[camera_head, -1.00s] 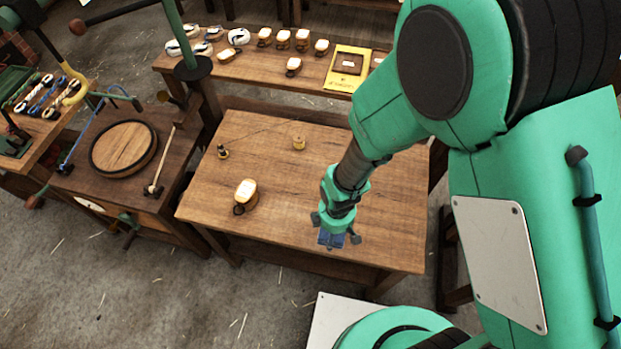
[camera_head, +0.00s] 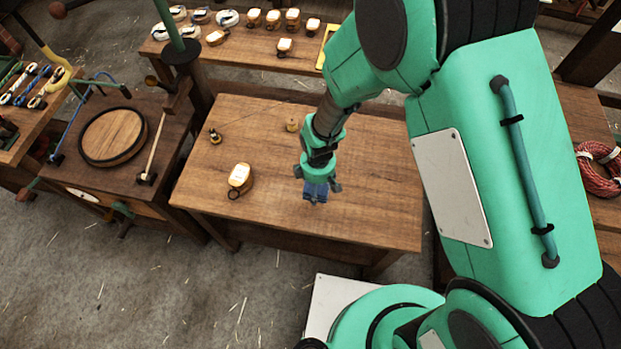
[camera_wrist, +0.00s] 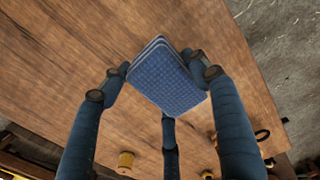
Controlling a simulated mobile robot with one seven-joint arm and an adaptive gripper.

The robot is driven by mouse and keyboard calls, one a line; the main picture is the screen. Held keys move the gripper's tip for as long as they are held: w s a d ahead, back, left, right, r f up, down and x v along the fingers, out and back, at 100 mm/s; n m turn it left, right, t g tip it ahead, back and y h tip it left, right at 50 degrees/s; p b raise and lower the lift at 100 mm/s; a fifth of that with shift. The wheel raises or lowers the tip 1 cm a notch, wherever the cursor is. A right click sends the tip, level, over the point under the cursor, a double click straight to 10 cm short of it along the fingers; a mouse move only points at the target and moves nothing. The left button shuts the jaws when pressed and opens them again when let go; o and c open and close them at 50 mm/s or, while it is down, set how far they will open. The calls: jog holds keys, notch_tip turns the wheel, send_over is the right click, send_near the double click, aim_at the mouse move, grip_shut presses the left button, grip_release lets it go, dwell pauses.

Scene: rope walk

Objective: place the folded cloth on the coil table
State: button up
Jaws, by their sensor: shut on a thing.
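The folded cloth (camera_head: 316,191) is blue, small and thick with several layers. My gripper (camera_head: 317,183) is shut on it and holds it above the front part of the middle wooden table (camera_head: 370,215). In the wrist view the cloth (camera_wrist: 166,77) sits tilted between my fingers (camera_wrist: 160,88), its checked upper face showing and bare table behind it. At the right edge of the head view a coil of red rope (camera_head: 598,170) lies on another wooden table (camera_head: 609,214), partly cut off by the frame; this looks like the coil table.
On the middle table are a pulley block (camera_head: 240,178), a small spool (camera_head: 292,125) and a small dark fitting (camera_head: 215,136). A bench with several blocks (camera_head: 272,19) stands behind. A stand with a round wooden lid (camera_head: 113,136) is at left. Floor is clear in front.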

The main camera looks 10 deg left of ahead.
jog(key=w+a, duration=0.2)
jog(key=w, duration=0.1)
jog(key=w+a, duration=0.1)
jog(key=w, duration=0.1)
jog(key=shift+f, duration=0.3)
jog(key=shift+a+f+b, duration=0.1)
jog(key=shift+f+b, duration=0.5)
jog(key=shift+f, duration=1.15)
jog(key=shift+f, duration=0.1)
jog(key=o, duration=1.2)
jog(key=shift+c, duration=0.2)
notch_tip(320, 180, up, 12)
jog(key=p, duration=0.2)
